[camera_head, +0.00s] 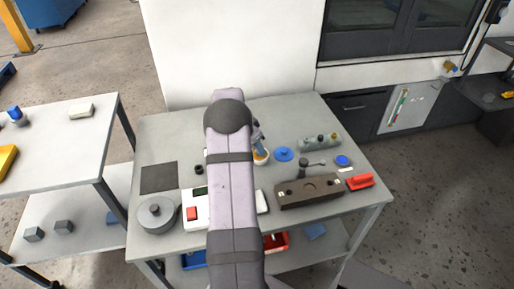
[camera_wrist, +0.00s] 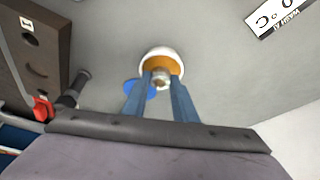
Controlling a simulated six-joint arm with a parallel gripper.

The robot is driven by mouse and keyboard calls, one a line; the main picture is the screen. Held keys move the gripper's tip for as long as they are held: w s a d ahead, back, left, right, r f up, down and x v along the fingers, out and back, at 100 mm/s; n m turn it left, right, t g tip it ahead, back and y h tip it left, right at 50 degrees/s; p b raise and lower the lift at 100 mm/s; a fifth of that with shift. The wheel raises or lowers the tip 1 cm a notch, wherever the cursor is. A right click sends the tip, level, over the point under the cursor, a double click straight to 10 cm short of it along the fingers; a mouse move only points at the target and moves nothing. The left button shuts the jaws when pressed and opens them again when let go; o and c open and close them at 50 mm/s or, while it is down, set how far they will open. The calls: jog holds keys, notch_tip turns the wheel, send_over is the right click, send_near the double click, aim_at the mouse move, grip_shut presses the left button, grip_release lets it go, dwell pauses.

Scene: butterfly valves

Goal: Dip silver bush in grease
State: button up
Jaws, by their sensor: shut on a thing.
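A small white bowl of orange-brown grease (camera_wrist: 162,63) is in the wrist view; its rim also shows in the head view (camera_head: 261,157), partly hidden by my arm. My gripper (camera_wrist: 161,84) points at the bowl with its two blue fingers shut on a small silver bush (camera_wrist: 161,79). The bush overlaps the near part of the grease in the wrist view. I cannot tell whether it touches the grease or is above it. In the head view my gripper (camera_head: 258,137) is small and close by the bowl.
A brown block (camera_head: 309,191), a grey fixture (camera_head: 320,142) and a red object (camera_head: 360,181) stand to the right. A round grey item (camera_head: 157,214) and dark mat (camera_head: 159,178) are left.

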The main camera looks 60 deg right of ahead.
aim_at(257, 156)
notch_tip(257, 156, up, 6)
jog(key=p, duration=0.3)
dwell(0.4)
jog(key=shift+r, duration=0.1)
